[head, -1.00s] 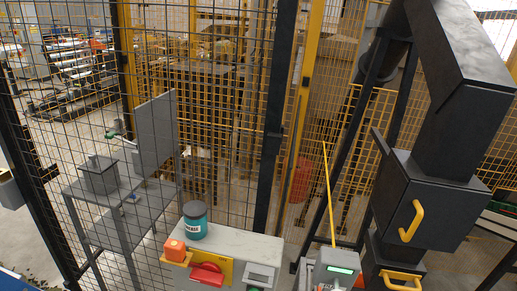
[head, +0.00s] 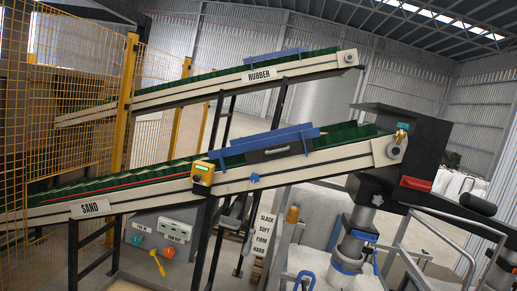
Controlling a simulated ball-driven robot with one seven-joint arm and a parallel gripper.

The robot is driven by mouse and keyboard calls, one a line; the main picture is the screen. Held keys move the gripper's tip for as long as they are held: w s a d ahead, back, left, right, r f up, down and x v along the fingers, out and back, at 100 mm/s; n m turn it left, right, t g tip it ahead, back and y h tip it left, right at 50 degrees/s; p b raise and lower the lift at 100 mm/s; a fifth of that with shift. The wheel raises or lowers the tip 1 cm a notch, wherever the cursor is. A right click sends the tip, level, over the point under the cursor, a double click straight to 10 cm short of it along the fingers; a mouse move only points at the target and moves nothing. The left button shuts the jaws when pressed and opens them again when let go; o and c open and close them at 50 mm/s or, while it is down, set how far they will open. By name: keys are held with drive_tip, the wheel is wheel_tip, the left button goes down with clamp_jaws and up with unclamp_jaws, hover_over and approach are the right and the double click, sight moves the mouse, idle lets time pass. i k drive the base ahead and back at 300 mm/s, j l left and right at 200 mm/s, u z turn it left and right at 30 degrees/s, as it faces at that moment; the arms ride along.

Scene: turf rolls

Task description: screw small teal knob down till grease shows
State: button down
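A small teal knob (head: 137,240) sits on a pale grey panel (head: 160,229) at the lower left, below the conveyor labelled SAND. A lettered label is just above it; its letters are too small to read surely. An orange-red knob (head: 169,253) is to its right on the same panel. No grease can be made out at the teal knob. A blue knob (head: 254,178) is on the side of the SAND conveyor. My gripper is not in view.
The SAND conveyor (head: 245,188) slopes up to the right, with the RUBBER conveyor (head: 215,88) behind it. Yellow mesh fencing (head: 65,125) stands at the left. A yellow-handled tool (head: 156,262) is below the panel. A blue-fitted pipe (head: 355,240) stands at the lower right.

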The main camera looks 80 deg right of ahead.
sight(403, 126)
drive_tip(key=z, duration=3.15)
